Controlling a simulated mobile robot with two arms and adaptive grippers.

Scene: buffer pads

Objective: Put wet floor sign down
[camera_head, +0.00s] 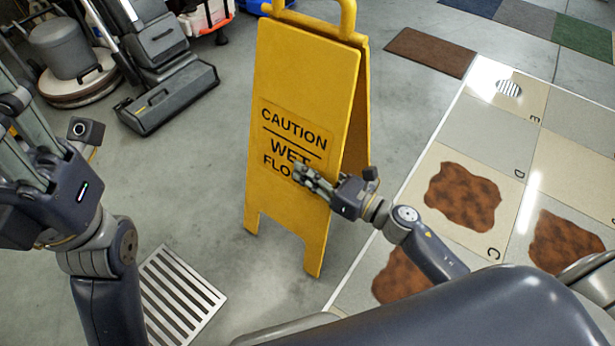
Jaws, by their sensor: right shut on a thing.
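The yellow wet floor sign (290,75) is upright in the middle of the head view, with its front panel facing me and its rear panel showing along the right side. The black lettering on its front is partly covered by my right gripper (305,177). That gripper reaches in from the right and is shut on the sign, at its lower right part. I cannot tell whether the sign's feet touch the grey floor. My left gripper (28,150) is at the left edge, away from the sign, and its fingertips are not clear.
A metal floor grate (180,295) lies left of the sign. A black floor machine (165,75) and a grey round-based machine (62,50) stand at the back left. Tiled flooring with brown stains (462,196) lies to the right, with a brown mat (430,52) behind. Grey floor between grate and machines is clear.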

